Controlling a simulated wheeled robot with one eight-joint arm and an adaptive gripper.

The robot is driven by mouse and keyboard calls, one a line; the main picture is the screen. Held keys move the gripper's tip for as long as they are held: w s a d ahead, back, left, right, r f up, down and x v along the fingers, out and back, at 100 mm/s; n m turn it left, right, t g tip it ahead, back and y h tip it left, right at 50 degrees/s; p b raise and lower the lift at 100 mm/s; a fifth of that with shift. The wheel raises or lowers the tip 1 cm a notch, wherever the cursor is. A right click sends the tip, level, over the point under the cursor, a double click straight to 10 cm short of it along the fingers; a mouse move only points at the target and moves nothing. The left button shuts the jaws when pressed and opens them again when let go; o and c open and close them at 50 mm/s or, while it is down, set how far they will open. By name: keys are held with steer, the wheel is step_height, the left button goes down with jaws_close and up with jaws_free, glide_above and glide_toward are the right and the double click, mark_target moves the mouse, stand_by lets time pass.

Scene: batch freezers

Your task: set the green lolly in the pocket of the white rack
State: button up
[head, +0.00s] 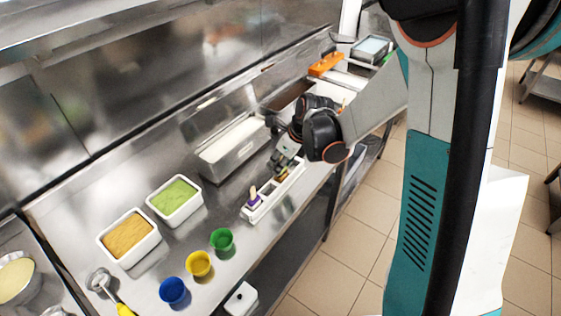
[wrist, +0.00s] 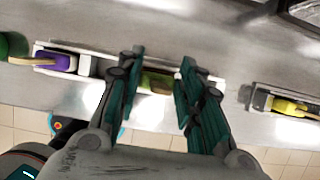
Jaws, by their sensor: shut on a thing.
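The white rack (head: 262,211) is a long narrow holder on the steel counter, near its front edge. It also shows in the wrist view (wrist: 90,67). A purple lolly (head: 253,199) with a wooden stick sits at the rack's near end; it is at the left in the wrist view (wrist: 58,62). My gripper (head: 285,163) is over the far part of the rack. In the wrist view its two fingers (wrist: 160,75) stand either side of the green lolly (wrist: 157,80), shut on it. The fingers partly hide the lolly, and I cannot tell how deep it sits.
Yellow (head: 200,265), blue (head: 174,291) and green (head: 222,242) cups stand near the counter's front edge. White tubs of green (head: 174,197) and orange (head: 130,238) contents stand behind. A long steel container (head: 232,148) is behind the rack. A yellow item (wrist: 290,107) lies right in the wrist view.

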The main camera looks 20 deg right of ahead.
steer(key=shift+f+b, duration=0.75)
steer(key=shift+b, duration=0.1)
stand_by(0.9)
steer(key=o, duration=1.1)
steer(key=v, duration=1.2)
